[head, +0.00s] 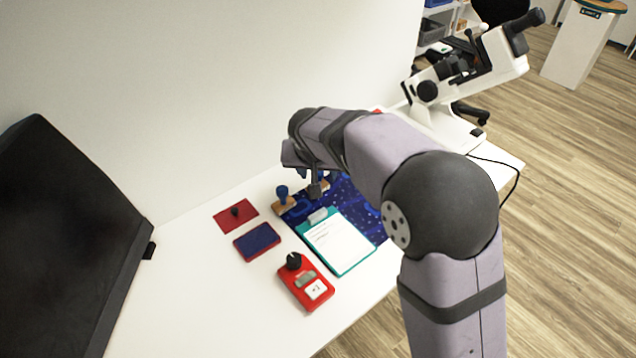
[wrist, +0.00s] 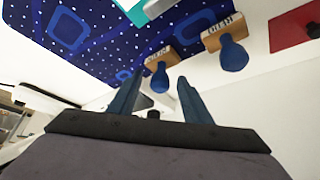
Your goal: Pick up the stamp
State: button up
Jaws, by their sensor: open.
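Two stamps with wooden bases and blue knob handles show. One stamp (head: 283,196) stands left of my gripper in the head view; it appears to be the right one (wrist: 229,50) in the wrist view. The other stamp (wrist: 160,68) lines up between my fingertips in the wrist view; in the head view its wooden base (head: 323,186) is mostly hidden behind my gripper. My gripper (head: 312,180) is open, its two blue-grey fingers (wrist: 158,82) apart with nothing held. I cannot tell how far the fingertips are from the nearer stamp.
A blue starry mat (head: 368,212) lies under a teal clipboard (head: 338,241). A red plate with a black knob (head: 228,221), a blue-topped red pad (head: 257,242) and a red device (head: 306,287) stand to the left and front. A white microscope (head: 440,118) stands behind. The front-left table is clear.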

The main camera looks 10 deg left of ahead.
jog(key=shift+w+f, duration=0.15)
jog(key=shift+f, duration=0.1)
jog(key=shift+c, duration=0.7)
grip_shut()
jog(key=shift+r, duration=0.15)
notch_tip(320, 180, up, 10)
jog(key=shift+f+p, duration=0.1)
jog(key=shift+p, duration=0.35)
